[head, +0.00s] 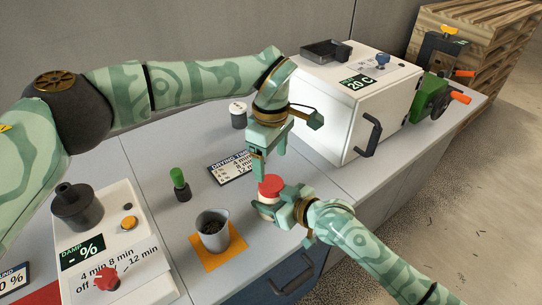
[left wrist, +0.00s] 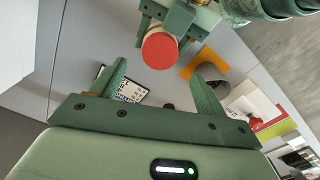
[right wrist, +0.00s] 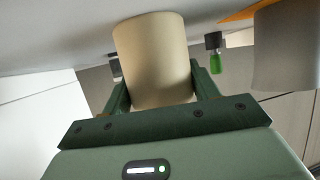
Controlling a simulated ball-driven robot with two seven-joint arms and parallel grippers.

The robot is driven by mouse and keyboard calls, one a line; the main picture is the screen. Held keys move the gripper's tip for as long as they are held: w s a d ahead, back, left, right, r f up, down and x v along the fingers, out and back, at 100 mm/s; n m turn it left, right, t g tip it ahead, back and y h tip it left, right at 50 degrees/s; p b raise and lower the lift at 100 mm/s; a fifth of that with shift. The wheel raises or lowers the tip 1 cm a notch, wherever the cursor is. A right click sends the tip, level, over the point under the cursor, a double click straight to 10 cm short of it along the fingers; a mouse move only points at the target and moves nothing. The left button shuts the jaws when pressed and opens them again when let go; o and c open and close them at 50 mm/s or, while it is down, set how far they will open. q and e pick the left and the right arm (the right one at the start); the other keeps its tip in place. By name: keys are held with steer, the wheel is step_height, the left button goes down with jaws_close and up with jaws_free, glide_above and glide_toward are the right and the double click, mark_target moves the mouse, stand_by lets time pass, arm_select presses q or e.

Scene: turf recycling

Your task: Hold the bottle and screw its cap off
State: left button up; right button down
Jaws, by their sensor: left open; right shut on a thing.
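The bottle is cream-coloured and fills the middle of the right wrist view (right wrist: 155,60). Its red cap (head: 271,184) is on top in the head view, with a little of the pale body (head: 266,199) below it. My right gripper (head: 278,208) is shut around the bottle's body, one finger on each side. My left gripper (head: 259,172) points down close above the cap. In the left wrist view its two fingers are spread, and the red cap (left wrist: 160,51) lies beyond the tips, between their lines and apart from both. The bottle's base is hidden in the head view.
A grey cup (head: 213,230) stands on an orange mat (head: 234,243) at the front. A white oven (head: 345,100) stands behind right; a control panel (head: 110,250) is at left.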

mark_target(271, 183)
arm_select(q)
step_height(271, 183, down, 8)
steer(key=shift+r, duration=0.25)
steer(key=c, duration=1)
steer(key=n, duration=0.6)
steer(key=shift+n, duration=0.3)
steer(key=o, duration=1.1)
